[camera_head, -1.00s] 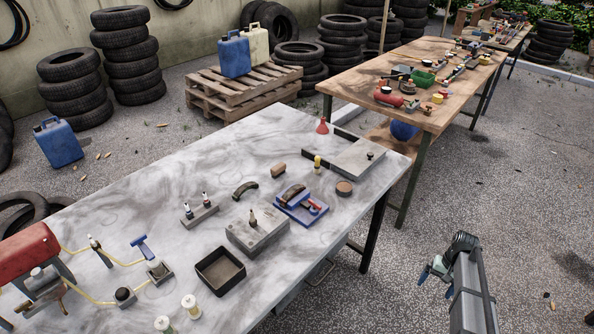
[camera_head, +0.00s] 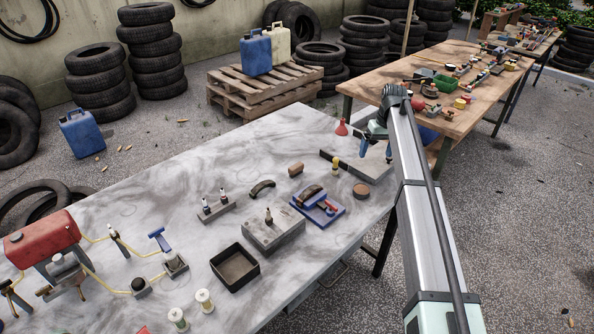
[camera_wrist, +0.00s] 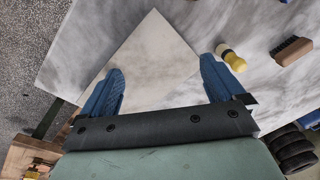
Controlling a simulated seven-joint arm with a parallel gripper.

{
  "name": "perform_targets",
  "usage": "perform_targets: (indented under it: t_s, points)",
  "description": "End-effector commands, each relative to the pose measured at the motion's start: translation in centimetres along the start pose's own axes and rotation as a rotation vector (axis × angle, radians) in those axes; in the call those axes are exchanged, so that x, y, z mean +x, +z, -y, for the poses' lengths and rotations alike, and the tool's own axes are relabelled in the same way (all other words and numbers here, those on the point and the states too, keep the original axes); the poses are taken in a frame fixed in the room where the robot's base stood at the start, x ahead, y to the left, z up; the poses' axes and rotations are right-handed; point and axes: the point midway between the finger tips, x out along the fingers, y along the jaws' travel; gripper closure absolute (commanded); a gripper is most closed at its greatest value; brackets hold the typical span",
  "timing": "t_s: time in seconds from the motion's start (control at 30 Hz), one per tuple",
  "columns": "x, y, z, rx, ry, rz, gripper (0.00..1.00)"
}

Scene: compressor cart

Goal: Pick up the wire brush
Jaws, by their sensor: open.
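The brush that looks like the wire brush (camera_head: 296,169), a small brown block, lies on the marbled table (camera_head: 160,170) in the head view. In the wrist view it is at the upper right (camera_wrist: 293,51), with a wooden back and dark bristles. My gripper (camera_head: 375,151) is over the far right end of the table, to the right of the brush and apart from it. In the wrist view my gripper (camera_wrist: 158,85) has its two blue fingers wide apart with nothing between them. A pale flat plate (camera_wrist: 150,55) shows beyond them.
A yellow-topped piece (camera_head: 335,165) stands between the brush and my gripper. A red funnel (camera_head: 341,128), a blue tray (camera_head: 319,210), a curved dark piece (camera_head: 262,188) and a grey block (camera_head: 272,231) are nearby. The table's back left is clear.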

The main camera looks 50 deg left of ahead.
Motion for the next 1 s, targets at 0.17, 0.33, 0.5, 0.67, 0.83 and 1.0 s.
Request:
perform_targets:
  t_s: [0.17, 0.33, 0.5, 0.67, 0.83, 1.0]
  points:
    - [-0.9, -3.8, 9.9, -0.224, 0.033, 0.022, 0.04]
    - [-1.8, -6.0, 18.4, -0.413, 0.06, 0.041, 0.04]
    - [-2.4, -6.9, 24.0, -0.537, 0.077, 0.053, 0.04]
    - [-2.5, -7.2, 26.2, -0.586, 0.085, 0.058, 0.04]
    - [-1.6, -7.1, 26.3, -0.592, 0.085, 0.06, 0.04]
    - [0.7, -6.9, 26.1, -0.591, 0.085, 0.06, 0.04]
